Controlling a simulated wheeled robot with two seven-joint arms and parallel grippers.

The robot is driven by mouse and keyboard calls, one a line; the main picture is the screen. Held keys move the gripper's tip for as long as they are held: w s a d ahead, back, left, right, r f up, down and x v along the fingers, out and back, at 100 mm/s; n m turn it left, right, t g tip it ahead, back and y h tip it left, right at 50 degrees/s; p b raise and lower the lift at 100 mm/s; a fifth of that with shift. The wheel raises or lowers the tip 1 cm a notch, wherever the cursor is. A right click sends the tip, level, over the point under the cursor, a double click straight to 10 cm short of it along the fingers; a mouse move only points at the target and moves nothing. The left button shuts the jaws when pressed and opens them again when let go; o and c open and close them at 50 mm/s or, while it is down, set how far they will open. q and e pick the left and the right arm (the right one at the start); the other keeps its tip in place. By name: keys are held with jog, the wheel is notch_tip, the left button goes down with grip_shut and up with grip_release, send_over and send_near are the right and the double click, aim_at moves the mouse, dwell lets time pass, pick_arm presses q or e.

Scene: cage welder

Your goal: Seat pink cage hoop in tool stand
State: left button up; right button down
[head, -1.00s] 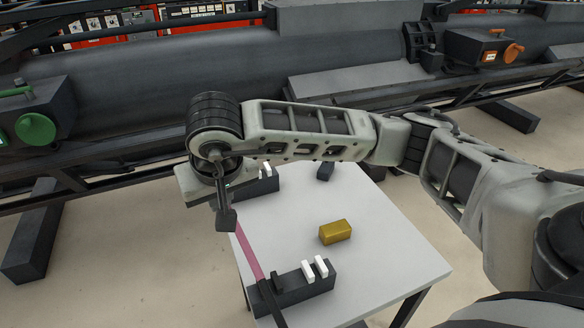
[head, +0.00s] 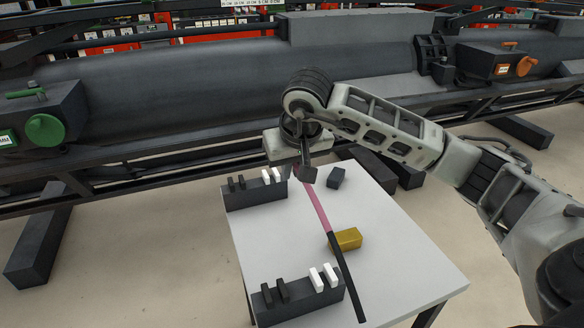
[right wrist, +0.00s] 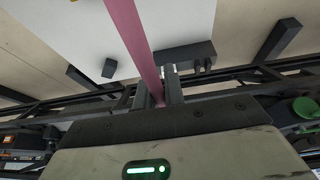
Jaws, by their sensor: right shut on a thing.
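The pink cage hoop (head: 317,209) shows as a long pink bar with a black lower section, slanting over the white table. My right gripper (head: 308,173) is shut on its far end, and the right wrist view shows the pink bar (right wrist: 143,45) between the fingers (right wrist: 160,92). The tool stand shows as two dark blocks with black and white pegs, a far one (head: 254,197) and a near one (head: 297,302). The hoop passes to the right of both, apart from their pegs. I cannot tell its height above the table. My left gripper is not in view.
A yellow block (head: 349,238) lies on the white table (head: 400,260), its left end partly behind the hoop. A small dark block (head: 336,177) is near the table's far edge. A large grey cylindrical machine (head: 230,85) runs behind the table. The table's right side is clear.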

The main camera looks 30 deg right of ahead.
pick_arm(q)
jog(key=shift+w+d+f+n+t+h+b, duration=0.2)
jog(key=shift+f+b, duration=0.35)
jog(key=shift+b, duration=0.95)
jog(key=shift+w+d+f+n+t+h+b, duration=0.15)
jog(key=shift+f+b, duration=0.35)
jog(key=shift+b, duration=1.05)
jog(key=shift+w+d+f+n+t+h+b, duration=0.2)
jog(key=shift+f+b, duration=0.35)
jog(key=shift+b, duration=0.95)
pick_arm(e)
jog(key=shift+f, duration=5.5)
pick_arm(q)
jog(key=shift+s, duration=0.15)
pick_arm(e)
jog(key=c, duration=1.4)
grip_release()
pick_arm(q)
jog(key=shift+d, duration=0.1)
pick_arm(e)
jog(key=shift+f, duration=0.1)
jog(key=p+v, duration=0.1)
jog(key=v, duration=1.4)
jog(key=shift+r, duration=0.2)
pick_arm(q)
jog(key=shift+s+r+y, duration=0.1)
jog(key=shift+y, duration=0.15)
pick_arm(e)
jog(key=shift+s+r, duration=0.15)
jog(key=shift+r, duration=0.2)
